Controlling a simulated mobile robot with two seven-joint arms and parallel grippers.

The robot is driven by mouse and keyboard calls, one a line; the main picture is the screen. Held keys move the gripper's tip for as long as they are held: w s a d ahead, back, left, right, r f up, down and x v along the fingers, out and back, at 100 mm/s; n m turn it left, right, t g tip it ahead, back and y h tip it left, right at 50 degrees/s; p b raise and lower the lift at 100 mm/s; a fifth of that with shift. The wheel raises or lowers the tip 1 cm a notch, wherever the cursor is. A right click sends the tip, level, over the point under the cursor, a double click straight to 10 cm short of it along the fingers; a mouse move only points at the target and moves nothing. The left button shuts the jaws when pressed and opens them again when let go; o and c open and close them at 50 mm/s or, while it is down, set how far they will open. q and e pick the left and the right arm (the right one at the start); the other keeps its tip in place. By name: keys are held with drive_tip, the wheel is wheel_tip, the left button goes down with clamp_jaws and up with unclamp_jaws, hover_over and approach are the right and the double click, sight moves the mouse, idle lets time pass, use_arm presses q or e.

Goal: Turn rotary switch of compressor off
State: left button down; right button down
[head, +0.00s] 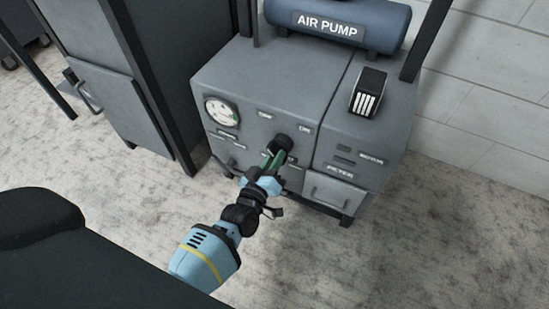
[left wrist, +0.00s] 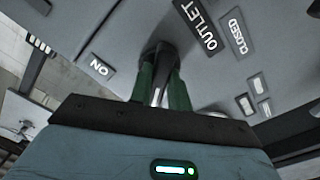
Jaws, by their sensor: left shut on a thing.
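The compressor (head: 255,85) is a grey box with a blue "AIR PUMP" tank (head: 340,25) on top. Its black rotary switch (head: 283,141) sits on the front panel, right of the round gauge (head: 222,111). My left gripper (head: 274,156) is shut on the switch, its green fingers reaching in from below. In the left wrist view the two green fingers (left wrist: 162,88) stand on either side of the dark switch (left wrist: 158,50), which they partly hide. An "ON" label (left wrist: 100,68) is on the left and an "OUTLET" label (left wrist: 195,24) on the upper right. The switch's setting cannot be read. My right gripper is not in view.
A tall grey cabinet (head: 100,100) with dark posts stands left of the compressor. A black vent (head: 368,92) sits on the compressor's top right. A white wall (head: 490,110) is behind on the right. The front floor (head: 370,250) is clear.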

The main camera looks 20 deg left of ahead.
use_arm(q)
drive_tip(key=c, duration=1.3)
unclamp_jaws()
drive_tip(key=s+p, duration=0.2)
drive_tip(key=s, duration=0.6)
drive_tip(key=shift+a, duration=0.1)
